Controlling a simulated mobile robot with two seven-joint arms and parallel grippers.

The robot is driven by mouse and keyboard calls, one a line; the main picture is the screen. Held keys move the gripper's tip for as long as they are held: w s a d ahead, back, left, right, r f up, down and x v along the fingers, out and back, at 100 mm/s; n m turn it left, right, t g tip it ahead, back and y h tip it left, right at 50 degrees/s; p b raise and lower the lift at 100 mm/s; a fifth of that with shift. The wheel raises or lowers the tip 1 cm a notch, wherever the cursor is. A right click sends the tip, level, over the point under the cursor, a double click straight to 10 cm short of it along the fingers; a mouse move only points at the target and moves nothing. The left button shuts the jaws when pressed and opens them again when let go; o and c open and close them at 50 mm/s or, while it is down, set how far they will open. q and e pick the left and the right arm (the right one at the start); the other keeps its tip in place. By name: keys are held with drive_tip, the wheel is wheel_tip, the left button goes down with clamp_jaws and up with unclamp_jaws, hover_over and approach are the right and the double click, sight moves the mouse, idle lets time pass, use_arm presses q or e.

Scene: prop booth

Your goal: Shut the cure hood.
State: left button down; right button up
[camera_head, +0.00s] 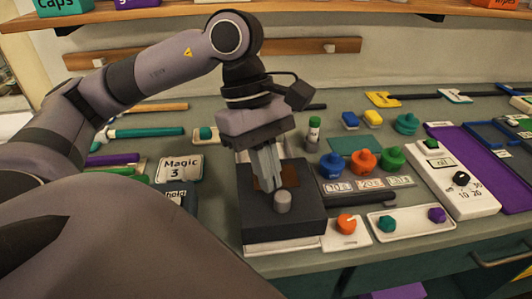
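What looks like the cure hood is a dark box (257,228) on a pale base (284,246) at the middle front of the bench. A brown-orange panel shows in its top, partly behind my gripper, and a grey cylindrical knob (283,202) stands near its front. How far the hood is open is hard to tell, as my gripper covers its back part. My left gripper (272,186) points down over the box, just behind the knob. Its fingers look close together with nothing visible between them. Whether they touch the box is unclear. My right gripper is out of view.
An orange-knobbed timer (346,230) and a white tray with green and purple knobs (412,220) stand right of the box. Colored jars (363,161) and a green-capped bottle (313,134) stand behind. A "Magic 3" block (181,167) is left.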

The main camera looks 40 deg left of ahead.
sight(258, 185)
use_arm(q)
drive_tip(key=shift+s+d+f, duration=0.15)
drive_tip(key=shift+s, duration=0.05)
drive_tip(key=v, duration=0.7)
drive_tip(key=shift+w+r, duration=0.15)
drive_tip(key=shift+r, duration=0.1)
